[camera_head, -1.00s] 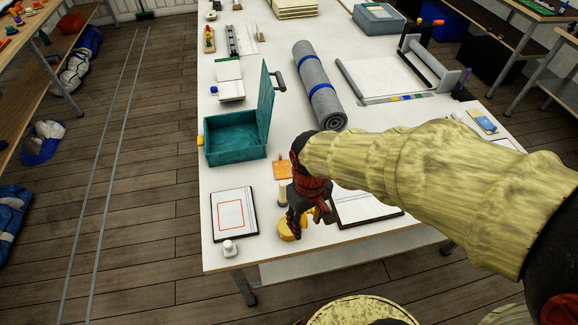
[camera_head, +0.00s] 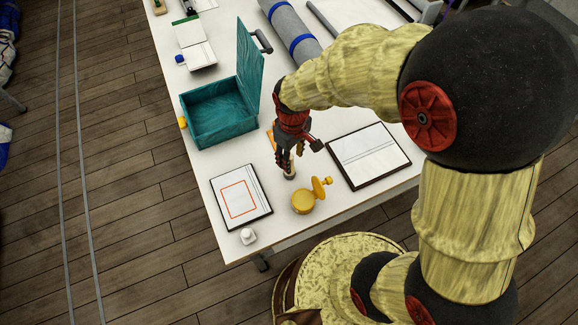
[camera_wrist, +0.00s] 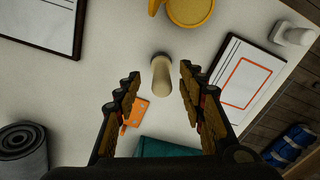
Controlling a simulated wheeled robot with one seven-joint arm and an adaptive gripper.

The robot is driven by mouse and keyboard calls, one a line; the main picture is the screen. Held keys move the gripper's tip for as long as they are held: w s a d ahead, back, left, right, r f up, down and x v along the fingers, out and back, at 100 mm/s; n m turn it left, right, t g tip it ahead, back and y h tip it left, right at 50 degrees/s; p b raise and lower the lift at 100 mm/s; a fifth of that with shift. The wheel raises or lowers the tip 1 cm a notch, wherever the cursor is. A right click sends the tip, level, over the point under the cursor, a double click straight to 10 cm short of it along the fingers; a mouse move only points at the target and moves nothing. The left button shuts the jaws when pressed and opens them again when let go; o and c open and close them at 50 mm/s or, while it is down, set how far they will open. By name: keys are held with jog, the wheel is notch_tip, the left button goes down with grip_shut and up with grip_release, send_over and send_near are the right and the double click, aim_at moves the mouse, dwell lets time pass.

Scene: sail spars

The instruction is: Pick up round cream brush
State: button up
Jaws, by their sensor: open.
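The round cream brush (camera_wrist: 161,78) stands on the white table, seen from above in the wrist view between my two fingers. In the head view only a small part of the brush (camera_head: 290,175) shows below my fingers. My gripper (camera_wrist: 160,71) is open, with one finger on each side of the brush in the picture and a gap to each. In the head view my gripper (camera_head: 287,164) points down over the brush. I cannot tell how far the fingertips are above the table.
A yellow round object with a raised lid (camera_head: 309,200) stands close to the brush. An orange card (camera_wrist: 138,111) lies on its other side. A framed sheet (camera_head: 241,197), a dark-edged board (camera_head: 368,155), a small white bottle (camera_head: 248,237) and an open teal box (camera_head: 222,120) surround the area.

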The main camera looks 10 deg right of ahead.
jog(key=f, duration=0.2)
jog(key=f+b, duration=0.1)
jog(key=f, duration=0.2)
jog(key=shift+w+a+f, duration=0.25)
jog(key=shift+a+f, duration=0.05)
jog(key=shift+a, duration=0.05)
jog(key=c, duration=0.3)
jog(key=c, duration=0.7)
grip_shut()
